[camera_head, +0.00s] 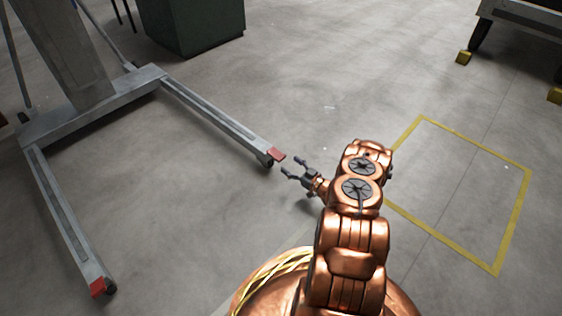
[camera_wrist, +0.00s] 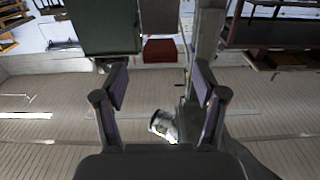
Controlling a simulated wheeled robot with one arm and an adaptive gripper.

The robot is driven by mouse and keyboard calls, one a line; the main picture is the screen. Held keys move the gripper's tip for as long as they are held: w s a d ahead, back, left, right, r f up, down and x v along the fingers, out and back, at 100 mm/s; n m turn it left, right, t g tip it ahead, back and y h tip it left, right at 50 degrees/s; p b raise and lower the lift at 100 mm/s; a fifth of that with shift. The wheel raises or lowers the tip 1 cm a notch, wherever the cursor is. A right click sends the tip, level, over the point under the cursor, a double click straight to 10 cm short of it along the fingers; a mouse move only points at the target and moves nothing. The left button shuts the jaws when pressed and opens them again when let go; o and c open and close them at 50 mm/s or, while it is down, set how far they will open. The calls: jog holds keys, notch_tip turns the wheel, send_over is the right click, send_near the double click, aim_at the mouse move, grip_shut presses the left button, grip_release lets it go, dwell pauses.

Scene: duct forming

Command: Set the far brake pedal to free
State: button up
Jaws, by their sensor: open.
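The far brake pedal (camera_head: 276,154) is a small red plate at the end of the farther leg of a grey floor lift (camera_head: 92,103), above a dark caster. It seems slightly tilted; its exact setting is too small to read. My gripper (camera_head: 285,168) is open and empty, its fingertips pointing left, close beside the pedal in the picture. I cannot tell whether they touch. In the wrist view my open gripper (camera_wrist: 160,88) has nothing visible between its fingers. A dark red block (camera_wrist: 160,50) shows beyond; I cannot tell whether it is the pedal.
The nearer leg ends in another red pedal (camera_head: 97,287). A dark green cabinet (camera_head: 190,22) stands behind the lift. A yellow floor outline (camera_head: 513,222) lies right of my arm. A wheeled cart (camera_head: 515,16) stands at upper right. The floor between is clear.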

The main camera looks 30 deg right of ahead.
aim_at(281, 158)
jog(key=shift+b+x, duration=1.25)
jog(key=shift+x, duration=1.75)
jog(key=shift+s, duration=0.1)
jog(key=shift+c, duration=0.4)
grip_shut()
